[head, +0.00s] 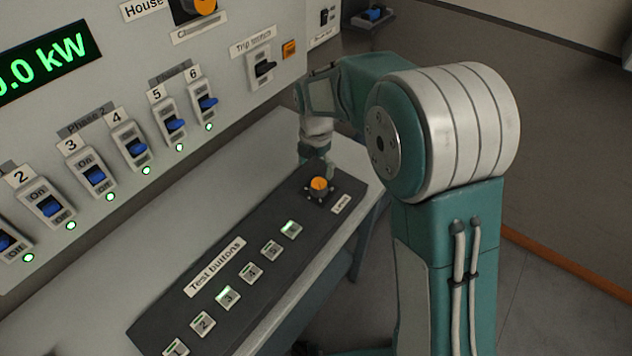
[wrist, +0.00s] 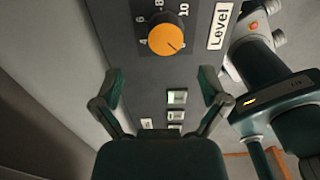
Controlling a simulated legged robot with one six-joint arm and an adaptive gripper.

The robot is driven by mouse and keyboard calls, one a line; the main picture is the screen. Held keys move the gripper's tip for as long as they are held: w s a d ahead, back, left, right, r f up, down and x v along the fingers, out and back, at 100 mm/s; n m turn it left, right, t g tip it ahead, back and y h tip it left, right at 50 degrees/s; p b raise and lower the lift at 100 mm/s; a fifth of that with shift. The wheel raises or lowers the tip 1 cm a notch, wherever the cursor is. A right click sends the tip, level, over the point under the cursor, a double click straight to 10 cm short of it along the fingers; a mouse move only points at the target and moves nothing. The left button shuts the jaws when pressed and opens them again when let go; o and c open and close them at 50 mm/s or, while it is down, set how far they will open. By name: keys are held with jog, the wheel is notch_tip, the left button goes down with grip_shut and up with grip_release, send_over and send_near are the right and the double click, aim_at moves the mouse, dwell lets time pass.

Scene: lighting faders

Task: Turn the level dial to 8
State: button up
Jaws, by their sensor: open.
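The level dial is an orange knob on the dark panel, at its far right end in the head view (head: 319,186) and at top centre in the wrist view (wrist: 166,39). Its scale shows 4, 6, 8 and 10 around it. A small dark mark on the knob seems to face the lower right, away from the 8. My gripper (wrist: 160,88) is open and empty, its fingers apart below the dial in the wrist view. In the head view my gripper (head: 317,165) is close by the dial, partly hidden by my arm; I cannot tell the exact gap.
Behind rises a grey wall cabinet with blue switches (head: 136,147), a trip switch (head: 263,67) and a green display (head: 45,62). The bench (head: 225,150) is bare between panel and cabinet.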

aim_at(319, 183)
jog(key=f, duration=0.2)
jog(key=d+f, duration=0.1)
jog(key=f, duration=0.2)
jog(key=shift+d+f, duration=0.1)
jog(key=shift+f, duration=0.55)
jog(key=shift+a, duration=0.35)
jog(key=shift+d, duration=0.15)
jog(key=c, duration=1.2)
